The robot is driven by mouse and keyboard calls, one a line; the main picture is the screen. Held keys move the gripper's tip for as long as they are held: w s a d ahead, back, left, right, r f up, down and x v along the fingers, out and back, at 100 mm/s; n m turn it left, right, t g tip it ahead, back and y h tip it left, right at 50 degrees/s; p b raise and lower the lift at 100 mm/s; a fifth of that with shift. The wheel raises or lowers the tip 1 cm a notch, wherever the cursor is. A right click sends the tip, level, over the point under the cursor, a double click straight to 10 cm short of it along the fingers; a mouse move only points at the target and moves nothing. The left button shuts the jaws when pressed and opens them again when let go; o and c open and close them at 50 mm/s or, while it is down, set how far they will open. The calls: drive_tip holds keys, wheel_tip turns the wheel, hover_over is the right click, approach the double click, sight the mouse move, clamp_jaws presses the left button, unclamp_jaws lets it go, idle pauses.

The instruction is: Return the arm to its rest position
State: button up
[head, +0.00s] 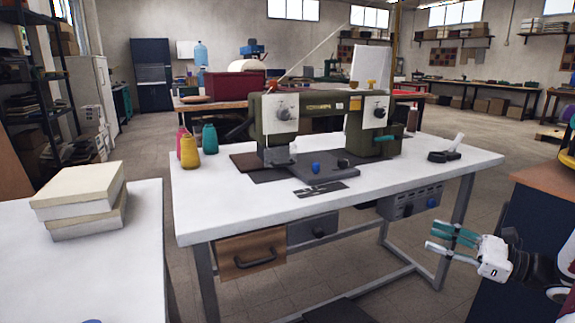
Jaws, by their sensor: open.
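My gripper (453,241) shows at the lower right of the head view, with teal fingers and a white body. Its fingers point left and stand apart, with nothing between them. It is in front of the right end of the white sewing table (390,184), lower than the tabletop in the picture. Part of my arm runs off the right edge of the view, so most of the arm is hidden.
A green sewing machine (322,118) stands on the table, with several thread spools (189,151) at its left. White boxes (85,193) lie on a left table. A wooden-topped cabinet (545,182) stands close by my arm at right. Open floor (440,122) lies behind the table.

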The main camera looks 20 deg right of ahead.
drive_tip(key=a+r+n+g+y, duration=0.1)
drive_tip(key=a+r+n+g, duration=0.2)
drive_tip(key=a, duration=0.5)
drive_tip(key=a+r+n+g+y, duration=0.1)
drive_tip(key=a+r+n+g, duration=0.1)
drive_tip(key=a+n+g, duration=0.35)
drive_tip(key=a+r+n+g+y, duration=0.1)
drive_tip(key=a+r+n+g, duration=0.15)
drive_tip(key=a, duration=0.65)
drive_tip(key=s+a+r+n+g+h, duration=0.1)
drive_tip(key=s+a+n+g+h, duration=0.4)
drive_tip(key=s+a, duration=0.55)
drive_tip(key=s+f+n+h, duration=0.2)
drive_tip(key=s+n+h, duration=0.6)
drive_tip(key=s+n, duration=0.45)
wheel_tip(320, 180, up, 34)
drive_tip(key=s+m+t+p, duration=0.1)
drive_tip(key=t+p, duration=0.3)
drive_tip(key=p, duration=2.8)
drive_tip(key=shift+s+r+t, duration=0.15)
drive_tip(key=shift+s+t, duration=0.15)
